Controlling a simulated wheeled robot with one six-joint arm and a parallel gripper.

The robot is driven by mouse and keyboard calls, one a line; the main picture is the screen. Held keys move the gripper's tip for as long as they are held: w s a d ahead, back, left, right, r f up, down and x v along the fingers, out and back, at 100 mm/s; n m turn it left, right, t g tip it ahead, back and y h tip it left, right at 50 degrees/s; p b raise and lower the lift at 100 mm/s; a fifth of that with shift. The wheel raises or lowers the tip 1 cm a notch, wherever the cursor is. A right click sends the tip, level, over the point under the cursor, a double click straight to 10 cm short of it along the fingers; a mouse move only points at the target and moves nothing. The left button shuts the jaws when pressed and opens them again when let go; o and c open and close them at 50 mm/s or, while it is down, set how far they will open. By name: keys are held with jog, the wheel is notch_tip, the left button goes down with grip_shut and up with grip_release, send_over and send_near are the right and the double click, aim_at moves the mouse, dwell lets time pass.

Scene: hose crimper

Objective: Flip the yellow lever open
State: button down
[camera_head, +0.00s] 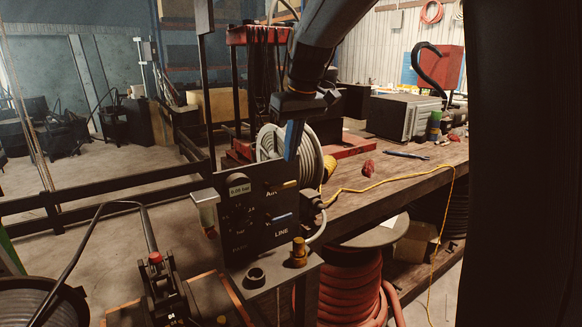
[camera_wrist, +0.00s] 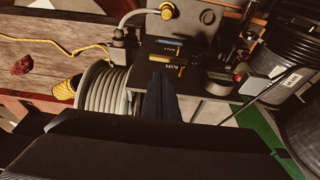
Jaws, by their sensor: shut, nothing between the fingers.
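A black control panel (camera_head: 258,215) with a small "0.05 bar" display stands in the lower middle of the head view. The yellow lever (camera_head: 284,186) lies roughly level near the panel's top right, by the "AIR" label. It also shows as a short orange-yellow bar in the wrist view (camera_wrist: 161,59). A blue lever (camera_head: 282,217) is below it. My gripper (camera_head: 293,155) points down, its fingers together and empty, just above the panel in the head view. In the wrist view its dark fingertips (camera_wrist: 158,76) are close to the yellow lever; I cannot tell whether they touch.
A hose reel (camera_head: 302,150) stands right behind the panel. A yellow knob (camera_head: 299,252) rises from the ledge in front. A wooden workbench (camera_head: 385,178) with a yellow cord extends right. Red coiled hose (camera_head: 345,285) sits below. Open floor lies at left beyond a dark rail.

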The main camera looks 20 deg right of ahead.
aim_at(280, 185)
jog(key=shift+s+p+x, duration=0.2)
jog(key=shift+p+x, duration=0.1)
jog(key=shift+x, duration=0.7)
jog(key=shift+s+p+x, duration=0.15)
jog(key=shift+p+x, duration=0.15)
jog(key=shift+x, duration=0.7)
jog(key=shift+s+p+x, duration=0.2)
jog(key=shift+p+x, duration=0.1)
jog(key=shift+x, duration=0.7)
